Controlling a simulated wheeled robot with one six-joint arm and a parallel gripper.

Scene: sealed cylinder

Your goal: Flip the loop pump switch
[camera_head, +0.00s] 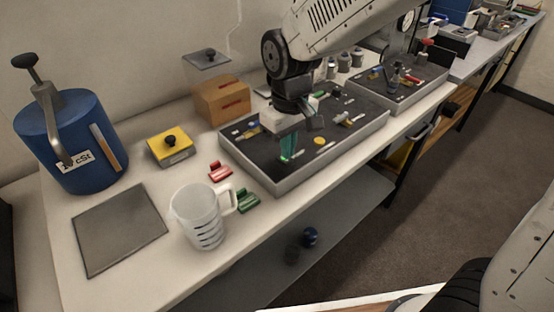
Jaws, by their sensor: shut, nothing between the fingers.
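A dark control panel in a grey tray (262,171) lies on the bench and carries several small knobs and levers. I cannot tell which one is the loop pump switch, as any labels are too small to read. My gripper (286,156) points down over the near left part of this panel. Its teal fingertips are shut and empty. I cannot tell whether the tips touch the panel. A yellow round button (319,141) is to the right of the fingertips. My arm and wrist hide part of the panel's far side.
A clear measuring jug (200,220) stands near the front edge, with red (220,172) and green (246,201) pieces beside it. A blue cylinder (73,140), grey plate (120,229), yellow box (170,147) and orange box (222,98) are left. Another panel (407,96) is beyond.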

